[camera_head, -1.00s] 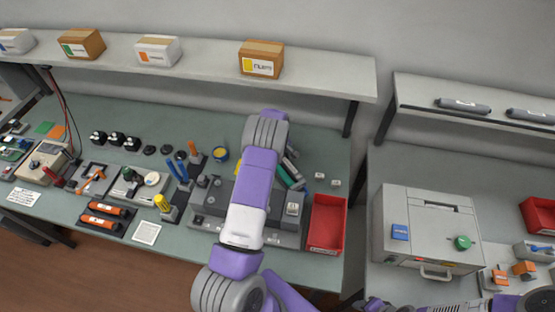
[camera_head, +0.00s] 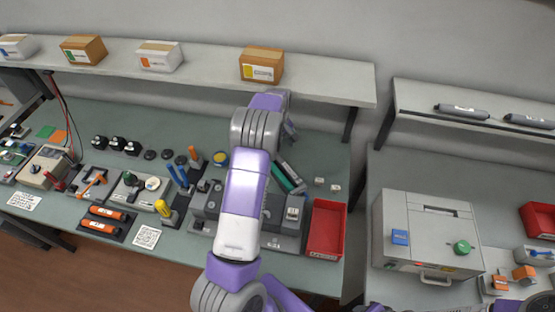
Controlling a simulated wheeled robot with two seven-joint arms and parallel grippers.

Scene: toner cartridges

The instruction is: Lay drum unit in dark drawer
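A teal-green bar (camera_head: 288,176) lies slanted beside dark grey parts on the workbench, behind my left arm; it may be the drum unit, but I cannot be sure. A dark grey fixture (camera_head: 205,205) sits in front of it, partly hidden by the arm. I cannot pick out a dark drawer for certain. My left arm reaches up across the middle; its gripper (camera_head: 290,130) shows only partly past the wrist, above the bench's back part, and its fingers cannot be made out. My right arm shows at the lower right edge, its gripper not identifiable.
A red tray (camera_head: 326,230) stands at the bench's right end. A grey box-shaped machine (camera_head: 428,235) with a front handle is on the right bench. Boxes (camera_head: 262,64) line the upper shelf; dark cylinders (camera_head: 462,110) lie on the right shelf. Tools crowd the bench's left side.

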